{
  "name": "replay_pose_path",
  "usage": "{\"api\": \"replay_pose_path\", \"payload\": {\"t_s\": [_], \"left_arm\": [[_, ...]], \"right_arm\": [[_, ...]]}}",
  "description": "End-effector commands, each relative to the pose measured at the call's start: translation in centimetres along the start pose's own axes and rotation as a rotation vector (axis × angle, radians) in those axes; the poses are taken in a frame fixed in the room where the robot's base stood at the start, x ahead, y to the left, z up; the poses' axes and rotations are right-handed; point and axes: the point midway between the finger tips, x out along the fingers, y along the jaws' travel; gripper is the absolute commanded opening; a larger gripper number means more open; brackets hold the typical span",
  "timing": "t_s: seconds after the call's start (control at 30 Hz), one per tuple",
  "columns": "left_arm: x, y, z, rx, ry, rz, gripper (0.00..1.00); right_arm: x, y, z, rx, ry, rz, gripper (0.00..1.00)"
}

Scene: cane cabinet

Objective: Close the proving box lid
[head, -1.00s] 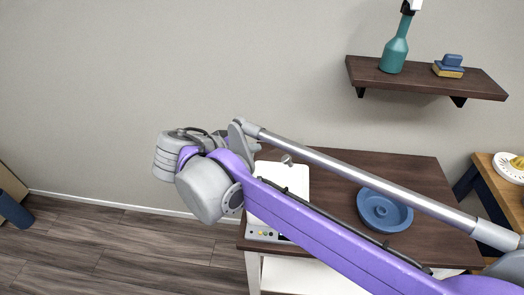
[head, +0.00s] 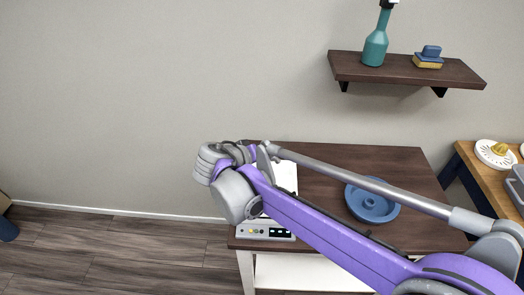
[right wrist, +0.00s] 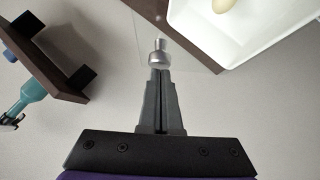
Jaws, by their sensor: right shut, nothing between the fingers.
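The proving box is a white box on the dark table, with a control panel (head: 265,232) on its front; my right arm covers part of it in the head view. In the right wrist view its white open tray (right wrist: 255,45) shows at the upper right, with a pale rounded lump (right wrist: 222,5) inside. The clear lid (right wrist: 195,55) appears raised, with a silver knob (right wrist: 158,48). My right gripper (right wrist: 159,72) is shut and empty, its tips at or just short of the knob; I cannot tell if they touch. My left gripper is not in view.
A blue round dish (head: 371,203) sits on the dark table (head: 400,160), right of the box. A wall shelf (head: 405,72) holds a teal bottle (head: 375,48) and stacked blocks (head: 429,58). A wooden side table (head: 480,168) stands at the right.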

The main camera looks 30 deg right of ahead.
Motion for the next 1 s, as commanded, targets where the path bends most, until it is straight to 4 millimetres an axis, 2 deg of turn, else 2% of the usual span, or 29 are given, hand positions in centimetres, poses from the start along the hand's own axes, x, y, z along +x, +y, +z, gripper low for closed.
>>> {"api": "replay_pose_path", "payload": {"t_s": [0.27, 0.47, 0.73, 1.0], "left_arm": [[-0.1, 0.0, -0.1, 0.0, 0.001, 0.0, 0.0], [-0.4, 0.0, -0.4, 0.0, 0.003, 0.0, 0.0], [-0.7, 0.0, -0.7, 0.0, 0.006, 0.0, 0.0], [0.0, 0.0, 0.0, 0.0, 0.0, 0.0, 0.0]], "right_arm": [[0.1, 0.1, 0.1, 0.01, -0.001, -0.009, 0.0], [1.0, 0.7, 1.0, 0.065, -0.002, -0.06, 0.0], [3.3, 1.5, 3.4, 0.207, -0.002, -0.198, 0.0], [5.8, 1.4, 5.9, 0.349, -0.002, -0.341, 0.0]]}}
